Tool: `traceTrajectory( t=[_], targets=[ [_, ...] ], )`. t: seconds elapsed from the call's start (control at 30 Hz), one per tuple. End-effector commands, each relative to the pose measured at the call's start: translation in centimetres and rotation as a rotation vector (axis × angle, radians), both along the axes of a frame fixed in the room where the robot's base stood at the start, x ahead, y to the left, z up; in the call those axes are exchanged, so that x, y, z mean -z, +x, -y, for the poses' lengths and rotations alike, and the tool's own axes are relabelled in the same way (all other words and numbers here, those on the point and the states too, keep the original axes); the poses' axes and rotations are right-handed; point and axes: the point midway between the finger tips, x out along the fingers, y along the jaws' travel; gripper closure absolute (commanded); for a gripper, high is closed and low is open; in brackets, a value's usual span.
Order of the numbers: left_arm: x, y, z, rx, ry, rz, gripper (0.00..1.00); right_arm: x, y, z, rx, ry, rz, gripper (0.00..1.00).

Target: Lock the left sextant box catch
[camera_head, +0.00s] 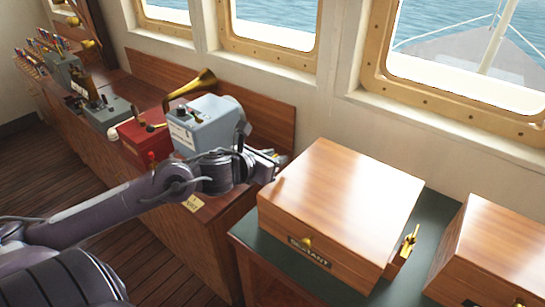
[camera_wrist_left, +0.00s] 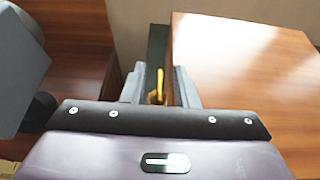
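The sextant box (camera_head: 345,200) is a closed, polished wooden box with a nameplate and a small brass knob on its front. A brass catch (camera_head: 407,243) stands on its right side. The left side is hidden from the head view. In the left wrist view a thin brass catch (camera_wrist_left: 159,82) stands upright beside the box's wooden top (camera_wrist_left: 240,80). My left gripper (camera_head: 276,158) is at the box's back left corner. Its two fingers (camera_wrist_left: 161,92) are apart, with the brass catch showing between them; I cannot tell if they touch it. My right gripper is out of view.
The box sits on a dark green top (camera_head: 247,233). A second wooden box (camera_head: 490,255) stands close on the right. Left of my gripper, a grey instrument (camera_head: 205,128), a brass horn (camera_head: 190,88) and a red box (camera_head: 138,138) stand on a wooden console. Windows line the wall behind.

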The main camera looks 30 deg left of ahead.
Motion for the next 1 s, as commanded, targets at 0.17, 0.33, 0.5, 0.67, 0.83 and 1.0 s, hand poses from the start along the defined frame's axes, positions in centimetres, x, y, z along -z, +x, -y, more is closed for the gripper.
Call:
traceTrajectory(
  t=[0.17,0.33,0.5,0.67,0.83,1.0],
  targets=[
    [0.0,0.0,0.0,0.0,0.0,0.0,0.82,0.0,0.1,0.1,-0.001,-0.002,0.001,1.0],
    [0.0,0.0,0.0,0.0,0.0,0.0,1.0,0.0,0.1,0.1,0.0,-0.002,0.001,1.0],
    [0.0,0.0,0.0,0.0,0.0,0.0,1.0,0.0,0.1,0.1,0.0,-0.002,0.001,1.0],
    [0.1,0.0,0.1,-0.015,0.0,0.001,1.0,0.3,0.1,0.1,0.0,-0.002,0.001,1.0],
    [0.2,0.0,0.1,-0.077,0.0,0.003,1.0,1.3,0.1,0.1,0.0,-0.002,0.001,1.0],
    [0.2,0.0,0.1,-0.19,0.001,0.005,1.0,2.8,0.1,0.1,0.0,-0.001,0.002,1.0]
  ],
)
